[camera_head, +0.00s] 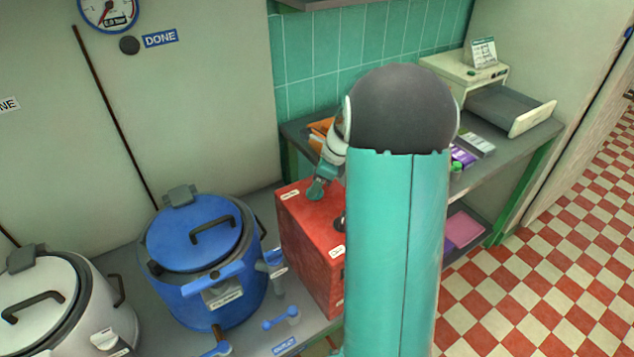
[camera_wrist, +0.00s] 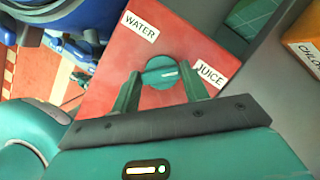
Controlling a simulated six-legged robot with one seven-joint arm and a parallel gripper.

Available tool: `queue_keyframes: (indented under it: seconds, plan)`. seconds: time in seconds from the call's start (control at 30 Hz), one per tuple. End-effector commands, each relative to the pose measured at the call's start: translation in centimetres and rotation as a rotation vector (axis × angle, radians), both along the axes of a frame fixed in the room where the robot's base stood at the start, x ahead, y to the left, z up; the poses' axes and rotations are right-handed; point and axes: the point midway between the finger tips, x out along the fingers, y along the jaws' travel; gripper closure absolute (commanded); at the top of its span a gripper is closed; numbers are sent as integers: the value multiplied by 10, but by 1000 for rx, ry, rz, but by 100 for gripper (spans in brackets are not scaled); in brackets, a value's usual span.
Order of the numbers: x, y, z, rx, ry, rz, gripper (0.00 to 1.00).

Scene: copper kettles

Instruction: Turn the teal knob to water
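The teal knob (camera_wrist: 160,72) is a round dial on the top face of a red box (camera_wrist: 105,62), seen in the wrist view. A pale line on the knob runs roughly sideways, toward the JUICE side. The WATER label (camera_wrist: 139,26) is at its upper left and the JUICE label (camera_wrist: 211,74) at its right. My gripper (camera_wrist: 161,78) is open, one finger on each side of the knob; I cannot tell whether they touch it. In the head view my gripper (camera_head: 322,180) is at the top of the red box (camera_head: 312,255), and my arm hides part of the box.
A blue kettle (camera_head: 187,240) and a white kettle (camera_head: 85,310) stand left of the box on the counter. A grey shelf table (camera_head: 515,150) with a cream machine (camera_head: 465,72) is behind at right. The checkered floor (camera_head: 560,270) at right is clear.

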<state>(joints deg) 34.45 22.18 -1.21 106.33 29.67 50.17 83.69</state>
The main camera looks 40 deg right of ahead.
Motion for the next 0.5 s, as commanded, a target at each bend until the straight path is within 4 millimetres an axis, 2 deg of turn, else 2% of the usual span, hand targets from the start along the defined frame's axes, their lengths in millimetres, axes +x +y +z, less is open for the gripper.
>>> queue_keyframes:
  seconds: [0.03,0.1,0.5]
  plan:
    - [0,0,0,0,0,0,66]
    - [0,0,0,0,0,0,79]
    - [0,0,0,2,2,54,79]
